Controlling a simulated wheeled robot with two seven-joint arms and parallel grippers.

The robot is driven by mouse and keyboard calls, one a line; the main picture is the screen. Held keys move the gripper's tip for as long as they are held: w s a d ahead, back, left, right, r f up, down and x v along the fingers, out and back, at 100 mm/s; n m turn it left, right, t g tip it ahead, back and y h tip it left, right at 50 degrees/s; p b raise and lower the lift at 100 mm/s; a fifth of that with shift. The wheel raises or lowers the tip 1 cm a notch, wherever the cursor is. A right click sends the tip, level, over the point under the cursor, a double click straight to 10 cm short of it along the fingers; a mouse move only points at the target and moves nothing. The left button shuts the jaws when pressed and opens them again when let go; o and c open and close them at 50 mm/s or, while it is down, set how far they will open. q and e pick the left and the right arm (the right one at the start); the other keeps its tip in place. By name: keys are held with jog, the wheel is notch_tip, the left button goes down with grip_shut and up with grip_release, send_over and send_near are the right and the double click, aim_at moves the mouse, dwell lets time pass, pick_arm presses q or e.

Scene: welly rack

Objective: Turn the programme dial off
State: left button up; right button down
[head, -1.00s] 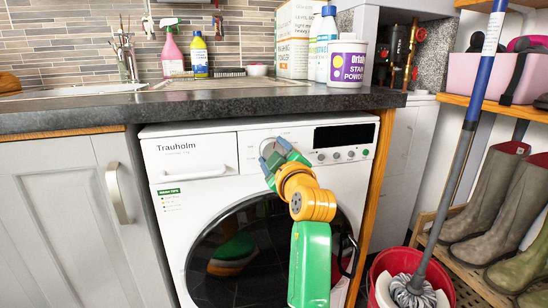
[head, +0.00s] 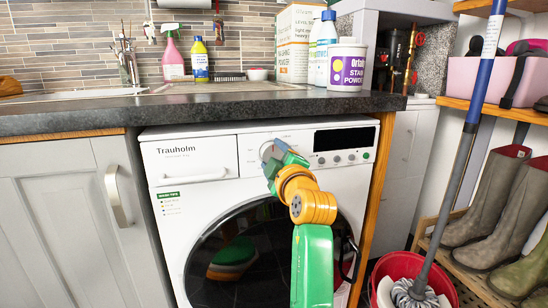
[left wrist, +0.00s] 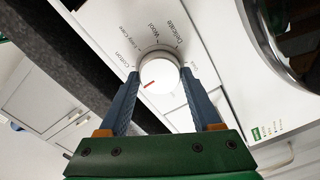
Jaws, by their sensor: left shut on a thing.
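The programme dial (left wrist: 165,74) is a round white knob with a red pointer line, on the washing machine's front panel (head: 205,155). In the left wrist view the pointer slants to the lower left, below the word Cotton; Wool and Delicate stand above the dial. In the head view the dial (head: 267,149) is partly covered by my gripper. My left gripper (left wrist: 160,76) has its blue-grey fingers on opposite sides of the dial, shut on it. It also shows in the head view (head: 272,154). My right gripper is not in view.
A dark display (head: 345,138) with buttons below it lies right of the dial. The dark worktop (head: 200,112) overhangs the machine and carries bottles and a stain powder tub (head: 346,68). A mop in a red bucket (head: 397,268) and boots stand at the right.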

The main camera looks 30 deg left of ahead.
pick_arm(q)
jog(key=o, duration=1.4)
jog(key=shift+c, duration=0.2)
jog(key=v, duration=0.7)
